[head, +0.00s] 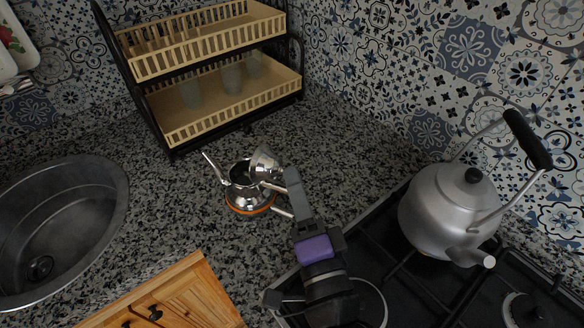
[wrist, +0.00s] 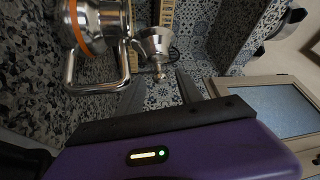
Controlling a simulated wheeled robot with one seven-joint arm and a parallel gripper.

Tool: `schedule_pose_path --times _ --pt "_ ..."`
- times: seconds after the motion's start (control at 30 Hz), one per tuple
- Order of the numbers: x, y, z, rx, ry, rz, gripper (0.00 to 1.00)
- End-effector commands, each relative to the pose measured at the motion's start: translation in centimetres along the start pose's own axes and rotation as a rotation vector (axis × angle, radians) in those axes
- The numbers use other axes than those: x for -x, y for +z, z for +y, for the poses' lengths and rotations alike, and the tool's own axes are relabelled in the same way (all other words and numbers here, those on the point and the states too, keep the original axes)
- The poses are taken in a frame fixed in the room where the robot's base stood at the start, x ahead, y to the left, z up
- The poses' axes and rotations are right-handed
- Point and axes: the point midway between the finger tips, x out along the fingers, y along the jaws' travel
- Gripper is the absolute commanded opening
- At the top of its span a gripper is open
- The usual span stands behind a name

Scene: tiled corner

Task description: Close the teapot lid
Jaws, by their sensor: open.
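The small shiny silver teapot (head: 240,191) with an orange band stands on the speckled counter, its spout toward the back left. Its lid (head: 265,162) is open, tilted up on the right side of the rim. In the wrist view the teapot body (wrist: 102,18) and its loop handle (wrist: 122,68) are at upper left, and the lid (wrist: 155,42) shows its knob toward me. My gripper (wrist: 160,90) is open, and the knob appears between its fingers in the picture; contact cannot be told. In the head view my gripper (head: 287,188) is just right of the teapot, partly hiding the handle side.
A large grey kettle (head: 448,208) stands on the black stove (head: 400,270) at right. A two-tier dish rack (head: 235,116) with glasses stands behind the teapot. A round sink (head: 95,195) is at left. Counter left of the teapot is clear.

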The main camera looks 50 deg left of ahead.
Motion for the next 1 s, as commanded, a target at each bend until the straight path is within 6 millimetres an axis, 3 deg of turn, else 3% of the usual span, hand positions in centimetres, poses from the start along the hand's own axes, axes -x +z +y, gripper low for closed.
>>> schedule_pose_path --times 0.23,0.6,0.83,1.0 --pt "-3.0 0.0 -0.1 0.002 0.000 -0.001 0.43" --pt "-3.6 0.0 0.0 0.002 0.001 0.001 0.43" --pt "-3.5 0.0 0.0 0.002 0.001 0.001 0.00" --pt "-3.5 0.0 0.1 0.002 0.001 0.001 0.00"
